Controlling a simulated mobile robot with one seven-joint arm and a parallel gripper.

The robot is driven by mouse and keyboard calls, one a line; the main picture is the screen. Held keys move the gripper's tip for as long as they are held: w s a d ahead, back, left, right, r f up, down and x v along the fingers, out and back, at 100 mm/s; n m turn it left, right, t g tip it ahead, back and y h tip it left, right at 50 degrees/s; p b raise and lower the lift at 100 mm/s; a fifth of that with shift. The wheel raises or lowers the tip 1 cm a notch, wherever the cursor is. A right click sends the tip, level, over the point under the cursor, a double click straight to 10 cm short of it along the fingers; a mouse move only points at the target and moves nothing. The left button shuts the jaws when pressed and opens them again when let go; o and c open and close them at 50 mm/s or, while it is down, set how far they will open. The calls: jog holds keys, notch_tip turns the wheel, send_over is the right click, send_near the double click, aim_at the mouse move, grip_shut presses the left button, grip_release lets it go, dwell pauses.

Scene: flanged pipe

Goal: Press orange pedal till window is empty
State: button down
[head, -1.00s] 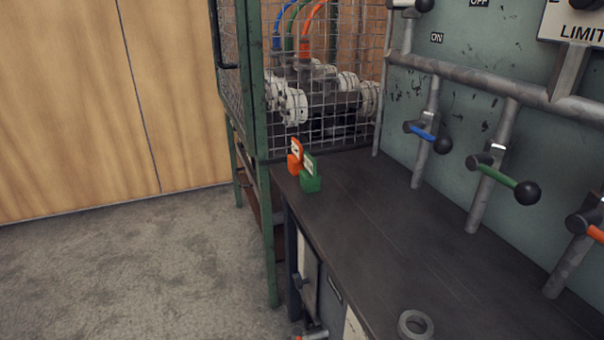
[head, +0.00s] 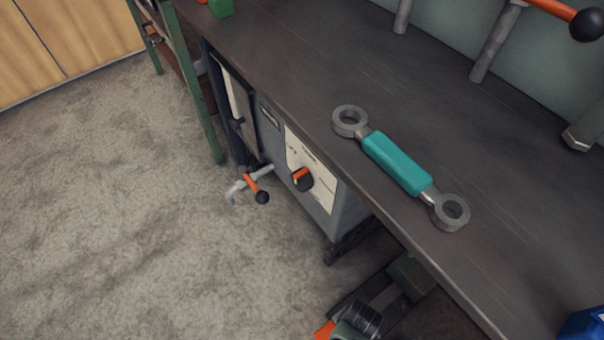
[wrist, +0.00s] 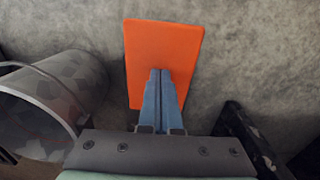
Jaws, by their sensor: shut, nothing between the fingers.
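The orange pedal (wrist: 165,45) is a flat, roughly rectangular plate close to the floor in the wrist view. My gripper (wrist: 160,72) has its two blue fingers shut together, with nothing between them. Their tips lie over the lower middle part of the pedal; I cannot tell whether they touch it or hover above it. A small orange piece (head: 324,331) shows at the bottom edge of the head view, beside dark and green parts; I cannot tell whether it is the pedal. I cannot make out a window in either current view.
The dark bench (head: 480,230) carries a teal-bodied rod with ring ends (head: 395,163). Below are a cabinet panel with an orange-marked knob (head: 302,178) and an orange-handled valve (head: 257,187). Open floor lies left.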

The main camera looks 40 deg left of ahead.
jog(key=shift+w+f+b, duration=0.1)
jog(key=shift+f+b, duration=0.2)
jog(key=shift+f, duration=0.25)
notch_tip(320, 180, up, 8)
jog(key=p, duration=0.8)
jog(key=shift+f, duration=0.25)
